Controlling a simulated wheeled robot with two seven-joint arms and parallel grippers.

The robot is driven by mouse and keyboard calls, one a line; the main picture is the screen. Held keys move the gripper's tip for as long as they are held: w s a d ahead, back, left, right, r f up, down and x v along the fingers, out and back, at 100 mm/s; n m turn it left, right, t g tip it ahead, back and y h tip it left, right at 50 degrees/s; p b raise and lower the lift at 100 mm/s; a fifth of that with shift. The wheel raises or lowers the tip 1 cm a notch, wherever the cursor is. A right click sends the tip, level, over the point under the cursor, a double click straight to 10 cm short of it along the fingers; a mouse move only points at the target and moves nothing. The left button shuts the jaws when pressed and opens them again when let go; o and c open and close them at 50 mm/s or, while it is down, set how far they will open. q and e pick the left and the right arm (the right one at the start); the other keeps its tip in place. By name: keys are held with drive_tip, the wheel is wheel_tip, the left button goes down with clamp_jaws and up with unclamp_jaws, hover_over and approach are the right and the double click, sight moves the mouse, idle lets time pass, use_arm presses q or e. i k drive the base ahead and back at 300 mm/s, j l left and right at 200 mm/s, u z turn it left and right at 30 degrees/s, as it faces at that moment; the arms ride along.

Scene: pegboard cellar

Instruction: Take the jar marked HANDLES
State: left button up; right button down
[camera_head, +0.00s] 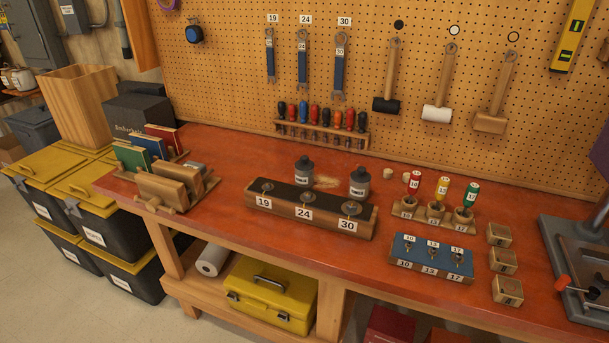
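Two dark grey jars with narrower tops and pale labels stand upright on the red bench behind the long block marked 19, 24 and 30. The left jar (303,172) is behind the middle of the block. The right jar (359,183) is behind its right end. The print on both labels is too small to read, so I cannot tell which one says HANDLES. The block hides part of the right jar's base. Neither of my grippers is in view.
The numbered block (275,202) is in front of the jars. A screwdriver rack (320,133) is behind. The red bench (225,225) is clear at front left.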

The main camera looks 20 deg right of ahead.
sight(306, 179)
drive_tip(key=j+z, duration=0.1)
drive_tip(key=z, duration=0.45)
drive_tip(key=i+j+z, duration=0.2)
drive_tip(key=j, duration=0.15)
drive_tip(key=i+j+z, duration=0.1)
drive_tip(key=j+z, duration=0.15)
drive_tip(key=j, duration=0.15)
drive_tip(key=i+j+z, duration=0.2)
drive_tip(key=j, duration=0.2)
drive_tip(key=j+z, duration=0.25)
drive_tip(key=j, duration=0.15)
